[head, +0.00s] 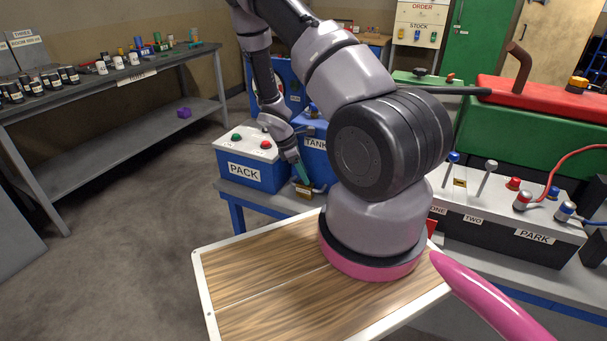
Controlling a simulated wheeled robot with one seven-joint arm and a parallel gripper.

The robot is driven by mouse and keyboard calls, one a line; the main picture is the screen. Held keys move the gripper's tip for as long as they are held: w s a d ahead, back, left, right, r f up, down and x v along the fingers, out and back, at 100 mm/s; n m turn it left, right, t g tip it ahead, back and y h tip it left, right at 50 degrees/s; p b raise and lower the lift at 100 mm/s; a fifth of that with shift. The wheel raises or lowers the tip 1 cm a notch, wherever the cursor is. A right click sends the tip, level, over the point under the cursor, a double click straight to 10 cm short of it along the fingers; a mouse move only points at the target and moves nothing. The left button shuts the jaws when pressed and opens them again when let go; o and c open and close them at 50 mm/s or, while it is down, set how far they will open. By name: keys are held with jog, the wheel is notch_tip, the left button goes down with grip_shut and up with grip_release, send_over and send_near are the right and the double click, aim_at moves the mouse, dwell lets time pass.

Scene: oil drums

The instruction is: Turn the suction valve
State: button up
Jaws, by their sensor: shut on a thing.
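My gripper (302,178) reaches down in front of the blue box labelled TANK (315,150), its teal fingers angled down to the right. It is shut on a small part at the low brass-coloured fitting, which looks like the suction valve (304,191), at the foot of the tank. The fingers cover the part they hold, so the handle's angle cannot be told. My arm hides much of the tank's right side and its lettering.
A blue box labelled PACK (252,172) with green and red knobs stands close left of my gripper. A white-topped unit labelled PARK (535,238) with levers and a red cable stands right. A grey shelf bench (120,85) is at left, with open floor before it.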

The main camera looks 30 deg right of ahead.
jog(key=m+g+y, duration=0.1)
jog(key=m, duration=0.3)
jog(key=shift+w+d+m, duration=0.1)
jog(key=shift+w+m, duration=0.05)
jog(key=shift+m, duration=0.25)
jog(key=shift+g, duration=0.3)
jog(key=o, duration=1.4)
jog(key=shift+c, duration=0.2)
